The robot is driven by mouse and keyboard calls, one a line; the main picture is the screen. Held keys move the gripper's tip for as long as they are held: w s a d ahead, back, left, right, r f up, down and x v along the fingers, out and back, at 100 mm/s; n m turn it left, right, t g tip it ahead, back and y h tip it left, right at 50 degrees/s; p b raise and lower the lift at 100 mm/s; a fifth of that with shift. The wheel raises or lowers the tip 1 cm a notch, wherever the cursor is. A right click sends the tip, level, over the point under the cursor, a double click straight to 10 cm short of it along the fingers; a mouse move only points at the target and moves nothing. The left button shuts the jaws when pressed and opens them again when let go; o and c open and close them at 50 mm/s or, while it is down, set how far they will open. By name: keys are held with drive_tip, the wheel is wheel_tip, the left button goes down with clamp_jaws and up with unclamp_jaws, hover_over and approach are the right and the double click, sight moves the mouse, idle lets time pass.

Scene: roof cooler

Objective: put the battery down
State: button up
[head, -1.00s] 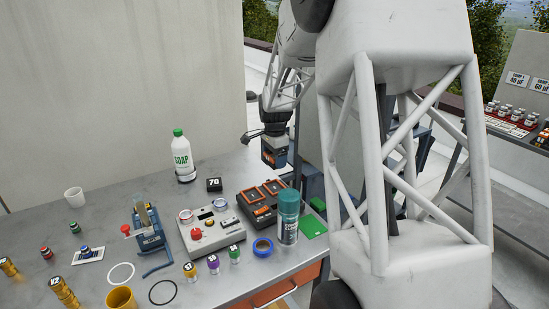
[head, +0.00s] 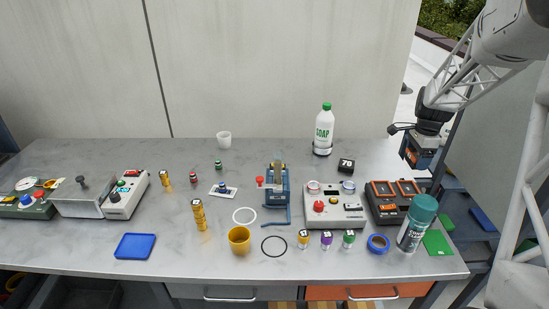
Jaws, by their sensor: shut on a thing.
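My gripper (head: 428,132) is at the upper right in the head view, shut on a dark battery (head: 417,157) with an orange band. The battery hangs below the gripper, behind and slightly right of a dark charger (head: 377,215) with orange-framed bays on the bench. It appears to be in the air near the bench's right end. My fingertips are small and partly hidden by the gripper's own body.
A teal spray can (head: 416,225) stands at the charger's front right, beside a green pad (head: 437,243). A grey control box (head: 345,219) adjoins the charger. The bench's back left is clear.

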drive_tip(key=w+a, duration=1)
drive_tip(key=a, duration=0.2)
hover_over(260, 159)
wheel_tip(260, 159, down, 4)
drive_tip(key=shift+r, duration=0.2)
drive_tip(key=shift+f, duration=0.1)
drive_tip(key=shift+f, duration=2.45)
drive_tip(key=shift+f, duration=0.1)
drive_tip(key=shift+f, duration=2.4)
drive_tip(key=o, duration=1.1)
drive_tip(key=shift+f, duration=0.15)
